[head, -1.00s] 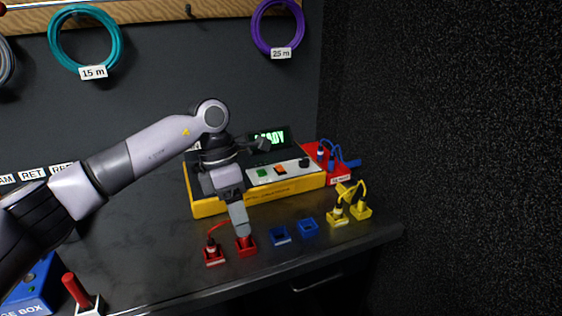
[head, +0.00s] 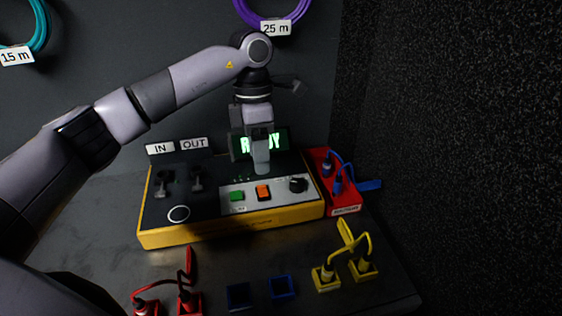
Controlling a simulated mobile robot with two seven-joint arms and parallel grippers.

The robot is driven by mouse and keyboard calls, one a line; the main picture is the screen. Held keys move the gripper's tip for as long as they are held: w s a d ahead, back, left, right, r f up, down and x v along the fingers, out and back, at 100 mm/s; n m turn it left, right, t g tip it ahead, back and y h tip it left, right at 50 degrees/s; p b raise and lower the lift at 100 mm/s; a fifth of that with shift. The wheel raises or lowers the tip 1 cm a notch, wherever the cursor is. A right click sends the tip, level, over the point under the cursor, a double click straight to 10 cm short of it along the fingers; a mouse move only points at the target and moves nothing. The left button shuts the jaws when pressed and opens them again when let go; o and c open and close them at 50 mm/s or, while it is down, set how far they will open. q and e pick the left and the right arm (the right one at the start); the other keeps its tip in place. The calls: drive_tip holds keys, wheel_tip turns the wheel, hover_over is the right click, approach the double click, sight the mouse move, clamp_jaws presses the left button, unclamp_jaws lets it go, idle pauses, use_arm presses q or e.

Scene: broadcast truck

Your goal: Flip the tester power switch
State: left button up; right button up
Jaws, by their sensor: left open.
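The tester (head: 160,238) is a yellow box with a black top, IN and OUT labels at the back left and a green lit display (head: 280,142). Its pale panel carries a green button (head: 237,196), an orange rocker switch (head: 263,192) and a black knob (head: 298,184). The orange rocker looks like the power switch; its label is too small to read. My left gripper (head: 261,170) points down just behind and above the orange switch, apparently apart from it. It is open, seen edge-on, and covers part of the display. My right gripper is out of view.
A red box (head: 346,199) with blue plugs stands against the tester's right side. In front are red plugs in sockets (head: 188,301), blue empty sockets (head: 281,287) and yellow plugs (head: 327,277). Cable coils (head: 272,18) hang on the wall; a dark wall closes the right.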

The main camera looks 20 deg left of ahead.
sight(264, 190)
use_arm(q)
drive_tip(key=shift+w, duration=0.35)
drive_tip(key=shift+w+d+f, duration=0.1)
drive_tip(key=shift+w+f, duration=0.05)
drive_tip(key=f, duration=0.3)
drive_tip(key=s+f, duration=0.1)
drive_tip(key=f, duration=0.1)
drive_tip(key=shift+d+f+p, duration=0.25)
drive_tip(key=shift+p, duration=0.05)
drive_tip(key=shift+s+f, duration=0.1)
drive_tip(key=shift+f, duration=0.5)
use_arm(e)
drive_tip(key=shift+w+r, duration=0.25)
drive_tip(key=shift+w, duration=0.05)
